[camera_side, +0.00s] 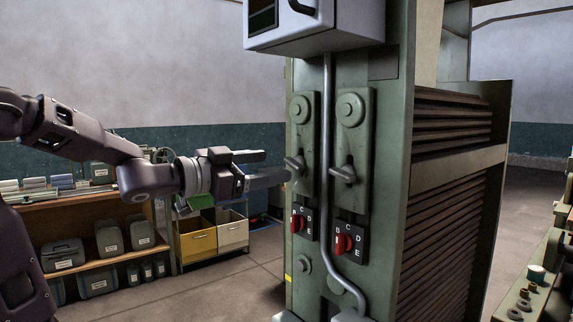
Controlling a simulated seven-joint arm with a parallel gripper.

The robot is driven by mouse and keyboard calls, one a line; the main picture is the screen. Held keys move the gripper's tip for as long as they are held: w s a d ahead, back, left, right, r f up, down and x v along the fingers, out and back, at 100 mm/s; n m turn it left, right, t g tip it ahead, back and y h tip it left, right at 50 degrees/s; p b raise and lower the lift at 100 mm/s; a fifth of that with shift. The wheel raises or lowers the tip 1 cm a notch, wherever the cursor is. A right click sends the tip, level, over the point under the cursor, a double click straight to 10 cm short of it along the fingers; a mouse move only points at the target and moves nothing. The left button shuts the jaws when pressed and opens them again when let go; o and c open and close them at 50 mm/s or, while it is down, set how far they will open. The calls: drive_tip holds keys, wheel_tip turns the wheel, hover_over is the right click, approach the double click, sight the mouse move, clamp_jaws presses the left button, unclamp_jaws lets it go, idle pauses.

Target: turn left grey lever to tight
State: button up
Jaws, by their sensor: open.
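The left grey lever (294,164) is on the left green plate of the green machine column (383,215). It sits tilted, below a round boss. A second grey lever (343,174) is on the right plate. My gripper (277,167) comes in from the left with its fingers pointing right, level with the left lever. The fingers are apart, with nothing seen held between them. Their tips appear very close to the left lever; whether they touch it I cannot tell. No "tight" marking is readable in this view.
Red lettered knobs (297,222) and (343,243) sit below the levers. A grey conduit (326,150) runs down between the plates. A grey box (315,25) overhangs above. A shelf with cases (90,240) and yellow and white bins (198,243) stand behind my arm.

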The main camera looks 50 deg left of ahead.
sight(291, 163)
drive_tip(key=w, duration=0.5)
drive_tip(key=shift+w, duration=0.2)
drive_tip(key=shift+c, duration=0.2)
drive_tip(key=c, duration=1.3)
